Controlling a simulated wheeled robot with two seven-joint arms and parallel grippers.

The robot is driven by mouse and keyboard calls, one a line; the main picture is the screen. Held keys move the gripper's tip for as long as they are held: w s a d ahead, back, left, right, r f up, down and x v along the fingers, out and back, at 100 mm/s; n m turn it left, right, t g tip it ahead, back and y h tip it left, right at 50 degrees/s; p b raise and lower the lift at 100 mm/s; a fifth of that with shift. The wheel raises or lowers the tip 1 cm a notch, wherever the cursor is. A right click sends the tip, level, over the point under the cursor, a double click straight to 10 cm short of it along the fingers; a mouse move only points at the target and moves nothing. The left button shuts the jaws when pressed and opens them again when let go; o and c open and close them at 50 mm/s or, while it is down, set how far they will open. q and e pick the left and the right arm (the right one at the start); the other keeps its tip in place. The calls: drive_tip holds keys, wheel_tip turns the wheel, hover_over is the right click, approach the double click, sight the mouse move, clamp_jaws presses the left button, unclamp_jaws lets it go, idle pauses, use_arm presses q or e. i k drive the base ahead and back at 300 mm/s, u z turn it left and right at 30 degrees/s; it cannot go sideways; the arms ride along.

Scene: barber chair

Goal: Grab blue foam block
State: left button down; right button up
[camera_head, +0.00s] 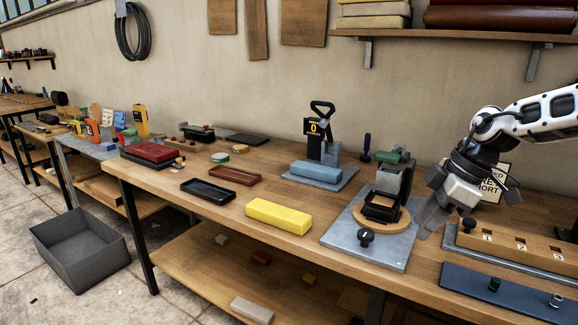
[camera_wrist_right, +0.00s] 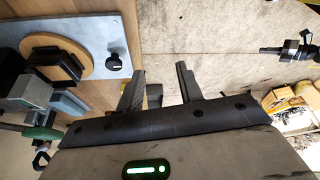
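The blue foam block (camera_head: 315,171) lies flat on a grey metal plate (camera_head: 344,181) in front of a small press (camera_head: 322,140), at the middle of the bench. My right gripper (camera_head: 428,224) points down at the bench's right side, just right of the black fixture and well to the right of the blue block. In the right wrist view its two fingers (camera_wrist_right: 158,84) are apart with nothing between them. I cannot make out the blue block for certain in the wrist view. My left gripper is not in view.
A black fixture (camera_head: 386,186) on a grey base plate (camera_head: 359,243) stands between my right gripper and the blue block. A yellow block (camera_head: 279,216), a black tray (camera_head: 208,191) and a brown tray (camera_head: 235,175) lie to the left. A wooden numbered rack (camera_head: 510,247) lies right.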

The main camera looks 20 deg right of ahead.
sight(323, 173)
drive_tip(key=z, duration=0.1)
drive_tip(key=i, duration=2.2)
drive_tip(key=z, duration=0.4)
